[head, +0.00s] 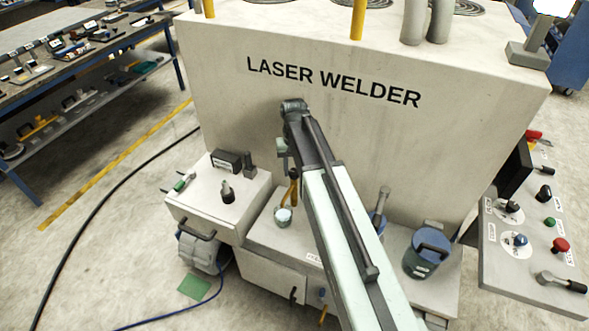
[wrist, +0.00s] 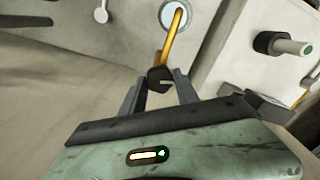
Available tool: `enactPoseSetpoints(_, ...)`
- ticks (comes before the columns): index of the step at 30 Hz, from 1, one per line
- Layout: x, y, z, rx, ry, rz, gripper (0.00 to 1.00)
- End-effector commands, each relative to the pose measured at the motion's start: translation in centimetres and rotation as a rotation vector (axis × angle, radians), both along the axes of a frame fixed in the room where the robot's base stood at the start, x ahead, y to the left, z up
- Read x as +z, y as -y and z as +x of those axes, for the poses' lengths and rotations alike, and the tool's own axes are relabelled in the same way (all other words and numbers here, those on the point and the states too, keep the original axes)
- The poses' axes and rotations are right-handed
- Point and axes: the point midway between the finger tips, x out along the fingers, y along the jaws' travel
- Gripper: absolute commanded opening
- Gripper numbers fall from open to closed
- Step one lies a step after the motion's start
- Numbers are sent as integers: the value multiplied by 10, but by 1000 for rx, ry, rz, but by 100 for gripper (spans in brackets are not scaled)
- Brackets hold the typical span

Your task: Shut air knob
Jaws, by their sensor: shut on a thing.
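A black knob (wrist: 158,84) with a pale mark sits at the near end of a bent yellow pipe (wrist: 174,36) in the wrist view. The pipe comes out of a round port with a pale blue face (wrist: 168,14). My gripper (wrist: 162,76) has one finger on each side of the knob and is shut on it. In the head view the yellow pipe (head: 292,194) rises from the round port (head: 283,216), below the elbow of my arm.
The tall laser welder cabinet (head: 240,95) stands behind my arm. A grey box (head: 215,207) with a black knob and handle is to the left. A blue-lidded canister (head: 427,250) and a control panel (head: 540,235) are to the right. Cables lie on the left floor.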

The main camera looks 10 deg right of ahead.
Motion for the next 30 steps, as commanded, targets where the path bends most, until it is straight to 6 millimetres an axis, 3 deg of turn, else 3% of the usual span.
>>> enactPoseSetpoints(12,-1,0,-3,-244,-7,-1,0)
enactPoseSetpoints(30,0,0,-3,-303,-7,-1,0)
